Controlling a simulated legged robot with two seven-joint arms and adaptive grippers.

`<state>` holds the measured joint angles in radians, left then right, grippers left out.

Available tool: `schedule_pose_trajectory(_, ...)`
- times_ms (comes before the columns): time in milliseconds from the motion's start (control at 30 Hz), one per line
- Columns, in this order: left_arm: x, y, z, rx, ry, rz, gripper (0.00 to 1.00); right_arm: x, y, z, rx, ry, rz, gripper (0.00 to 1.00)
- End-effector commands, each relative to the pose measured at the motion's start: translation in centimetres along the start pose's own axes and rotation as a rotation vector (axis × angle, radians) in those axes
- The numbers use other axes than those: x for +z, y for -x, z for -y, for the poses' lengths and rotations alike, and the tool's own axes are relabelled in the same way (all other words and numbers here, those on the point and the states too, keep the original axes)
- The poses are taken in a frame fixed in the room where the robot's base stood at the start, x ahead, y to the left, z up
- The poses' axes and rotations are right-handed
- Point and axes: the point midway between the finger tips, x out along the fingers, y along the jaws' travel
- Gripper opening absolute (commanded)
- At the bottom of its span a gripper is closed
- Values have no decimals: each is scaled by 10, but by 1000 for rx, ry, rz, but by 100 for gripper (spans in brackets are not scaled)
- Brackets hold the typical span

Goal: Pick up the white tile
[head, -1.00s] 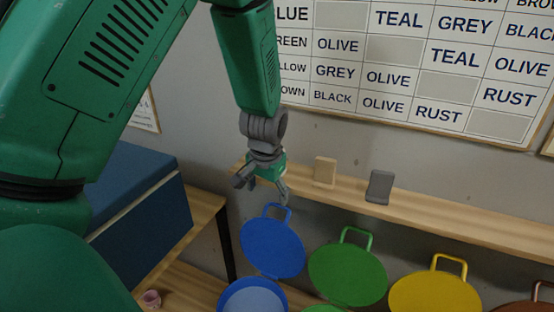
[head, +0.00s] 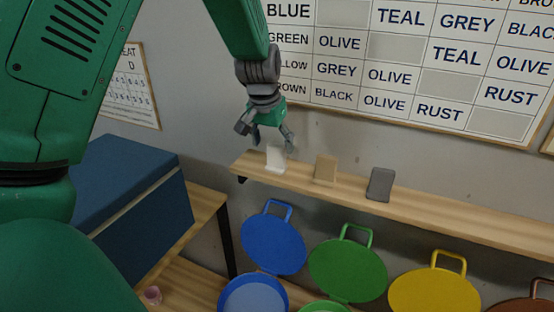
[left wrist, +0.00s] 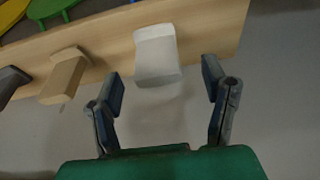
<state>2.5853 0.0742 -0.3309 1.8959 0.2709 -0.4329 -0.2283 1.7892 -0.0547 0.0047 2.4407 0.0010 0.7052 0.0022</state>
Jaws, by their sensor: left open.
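The white tile (head: 276,158) stands upright near the left end of the wooden wall shelf. It also shows in the left wrist view (left wrist: 157,56), ahead of and between my two fingers. My left gripper (head: 265,142) is open and empty, just above the tile in the head view. In the left wrist view the open fingers (left wrist: 165,92) spread wider than the tile, and neither touches it. My right gripper is not in view.
A tan tile (head: 325,170) and a grey tile (head: 380,185) stand to the right on the same shelf (head: 450,220). A blue box (head: 125,200) is at left. A lettered board (head: 400,75) hangs behind.

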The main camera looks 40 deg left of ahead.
Motion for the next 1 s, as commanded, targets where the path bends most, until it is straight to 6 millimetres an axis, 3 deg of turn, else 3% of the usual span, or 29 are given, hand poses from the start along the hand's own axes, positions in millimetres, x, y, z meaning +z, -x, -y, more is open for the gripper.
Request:
schedule_pose_trajectory(333,-8,-45,-3,0,0,3,67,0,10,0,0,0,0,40)
schedule_pose_trajectory(633,-7,-52,-2,0,0,0,67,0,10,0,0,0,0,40)
schedule_pose_trajectory(667,-7,-52,-2,0,0,0,64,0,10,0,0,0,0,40)
schedule_pose_trajectory(800,-7,-52,-3,0,0,1,14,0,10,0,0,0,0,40)
schedule_pose_trajectory(833,-7,-52,-3,0,0,1,10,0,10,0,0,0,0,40)
schedule_pose_trajectory(1000,-7,-52,-3,0,0,1,10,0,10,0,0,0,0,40)
